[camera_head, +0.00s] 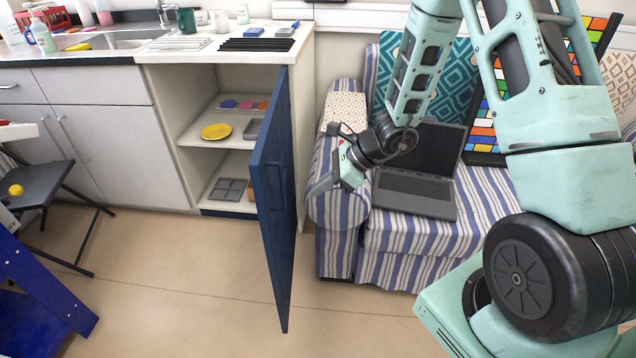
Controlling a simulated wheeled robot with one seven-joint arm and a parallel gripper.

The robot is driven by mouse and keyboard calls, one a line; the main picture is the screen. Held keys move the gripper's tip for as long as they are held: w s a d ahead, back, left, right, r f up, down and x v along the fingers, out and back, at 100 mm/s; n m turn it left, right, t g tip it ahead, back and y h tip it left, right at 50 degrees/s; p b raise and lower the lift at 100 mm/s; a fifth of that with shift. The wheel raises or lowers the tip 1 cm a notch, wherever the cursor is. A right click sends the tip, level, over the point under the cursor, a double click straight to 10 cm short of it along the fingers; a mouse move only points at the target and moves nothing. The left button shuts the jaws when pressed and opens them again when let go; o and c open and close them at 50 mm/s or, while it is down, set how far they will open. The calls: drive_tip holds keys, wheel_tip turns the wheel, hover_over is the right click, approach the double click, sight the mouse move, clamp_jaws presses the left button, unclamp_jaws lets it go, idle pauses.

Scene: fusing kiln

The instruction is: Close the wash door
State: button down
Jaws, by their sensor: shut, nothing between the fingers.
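The blue door (271,190) of the cabinet under the counter stands wide open, swung out toward me and seen nearly edge-on. The open cabinet (205,165) shows shelves with a yellow plate (216,131), a grey tray and small coloured pieces. My gripper (322,190) is to the right of the door, in front of the sofa's armrest. It points down and left, appears apart from the door, and is shut and empty.
A striped sofa (400,250) with an open laptop (417,180) stands right of the door. A folding chair (45,185) with a yellow ball is at left. The counter (155,57) holds a sink and several items. The floor (190,270) left of the door is clear.

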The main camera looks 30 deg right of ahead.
sight(285, 200)
drive_tip(key=shift+w+a+f, duration=0.7)
drive_tip(key=shift+a+f, duration=0.05)
drive_tip(key=shift+a, duration=0.5)
drive_tip(key=shift+w+a+f, duration=0.75)
drive_tip(key=shift+a+f, duration=0.05)
drive_tip(key=shift+a, duration=0.4)
drive_tip(key=shift+w+a+f, duration=0.7)
drive_tip(key=shift+a+f, duration=0.05)
drive_tip(key=shift+a, duration=0.5)
